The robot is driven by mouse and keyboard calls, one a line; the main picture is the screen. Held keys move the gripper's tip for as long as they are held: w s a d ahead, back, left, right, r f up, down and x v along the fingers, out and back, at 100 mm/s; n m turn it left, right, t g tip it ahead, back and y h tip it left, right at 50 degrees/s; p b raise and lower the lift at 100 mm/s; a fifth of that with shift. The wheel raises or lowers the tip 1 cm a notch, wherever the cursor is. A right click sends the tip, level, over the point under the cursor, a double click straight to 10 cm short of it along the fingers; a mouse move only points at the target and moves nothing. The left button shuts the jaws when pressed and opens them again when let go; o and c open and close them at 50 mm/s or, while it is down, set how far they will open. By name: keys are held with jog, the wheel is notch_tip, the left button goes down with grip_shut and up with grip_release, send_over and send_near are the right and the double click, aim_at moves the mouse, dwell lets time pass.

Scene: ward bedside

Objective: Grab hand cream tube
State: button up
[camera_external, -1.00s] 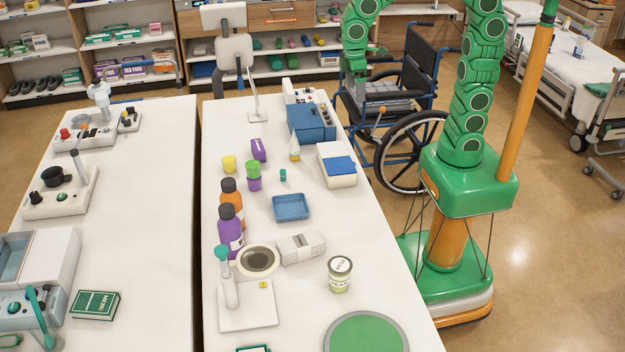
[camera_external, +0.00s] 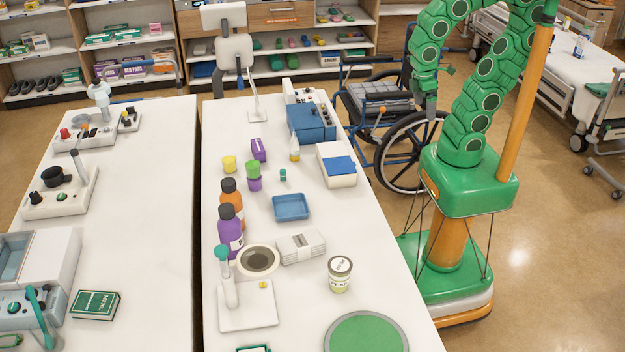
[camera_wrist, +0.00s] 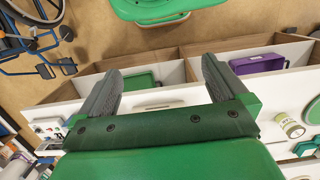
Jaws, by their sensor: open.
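I cannot single out a hand cream tube with certainty. A small upright whitish, yellow-tinted container (camera_external: 295,150) with a narrow top stands toward the back of the right-hand white table (camera_external: 270,205); it may be the tube. A white-and-green jar (camera_external: 340,274) stands near the front right of that table. It also shows at the right of the wrist view (camera_wrist: 289,124). My gripper (camera_external: 431,112) hangs beyond the table's right side, by the wheelchair, away from the tabletop items. In the wrist view its two grey fingers (camera_wrist: 160,75) are spread, with nothing between them.
The wheelchair (camera_external: 385,105) stands right of the table. Bottles (camera_external: 229,222), a blue tray (camera_external: 291,207), a blue-lidded box (camera_external: 337,166) and a blue device (camera_external: 312,124) crowd the tabletop. The wrist view shows a green bin (camera_wrist: 138,81) and a purple bin (camera_wrist: 258,63) in compartments.

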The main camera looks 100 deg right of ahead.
jog(key=shift+s, duration=0.2)
jog(key=shift+c, duration=0.8)
jog(key=c, duration=0.9)
jog(key=shift+o, duration=0.2)
